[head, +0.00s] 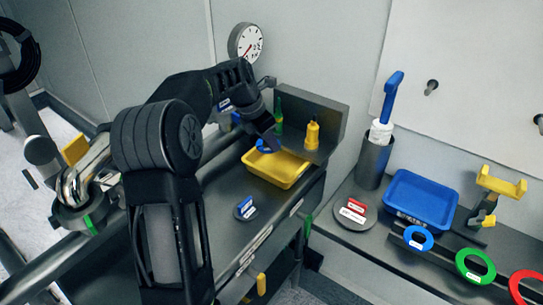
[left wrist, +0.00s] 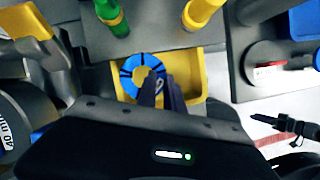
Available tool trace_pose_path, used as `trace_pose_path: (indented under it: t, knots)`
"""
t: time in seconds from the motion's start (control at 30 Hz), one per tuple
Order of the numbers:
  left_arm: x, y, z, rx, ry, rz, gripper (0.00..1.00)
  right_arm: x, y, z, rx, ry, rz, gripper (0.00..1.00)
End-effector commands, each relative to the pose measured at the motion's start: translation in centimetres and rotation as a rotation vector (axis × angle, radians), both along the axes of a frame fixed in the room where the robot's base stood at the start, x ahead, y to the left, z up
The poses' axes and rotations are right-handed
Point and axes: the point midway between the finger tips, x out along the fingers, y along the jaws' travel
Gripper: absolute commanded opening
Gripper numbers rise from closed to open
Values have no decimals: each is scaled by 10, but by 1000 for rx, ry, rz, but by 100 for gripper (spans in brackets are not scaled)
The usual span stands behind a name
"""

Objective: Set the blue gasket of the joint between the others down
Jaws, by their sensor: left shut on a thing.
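The blue gasket (head: 264,147) is a ring, held by my left gripper (head: 268,138) over the back left part of the yellow tray (head: 292,183). In the left wrist view the blue ring (left wrist: 128,70) shows dark marks around it, and the left fingers (left wrist: 160,88) are shut on its near right side. The yellow tray (left wrist: 190,75) lies behind and below it in that view. I cannot tell whether the ring touches the tray floor.
A yellow bottle (head: 312,135) and a green one (head: 279,115) stand behind the tray. On the right bench are a blue tray (head: 452,207), a grey cup (head: 373,160), and blue (head: 408,237), green (head: 461,262) and red (head: 513,284) rings. A small labelled disc (head: 245,209) lies in front.

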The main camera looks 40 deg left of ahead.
Motion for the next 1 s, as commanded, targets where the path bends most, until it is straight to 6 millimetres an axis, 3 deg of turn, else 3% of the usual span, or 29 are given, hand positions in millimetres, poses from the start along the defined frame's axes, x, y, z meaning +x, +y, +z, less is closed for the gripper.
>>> trace_pose_path:
  t: [0.17, 0.57, 0.83, 1.0]
  knots:
    - [0, 0, -19, -2, 2, 0, 0, 0, 0, 1, 0, 0, 0, 36]
    - [-1, 0, -25, -1, 1, 1, 0, 0, 0, 2, 0, 0, 0, 36]
    - [-1, -1, -64, -3, 3, 0, 0, 0, 0, 7, 0, 1, 0, 36]
    - [3, 0, -70, 0, 0, 0, 0, -1, 0, 10, -2, 3, 0, 36]
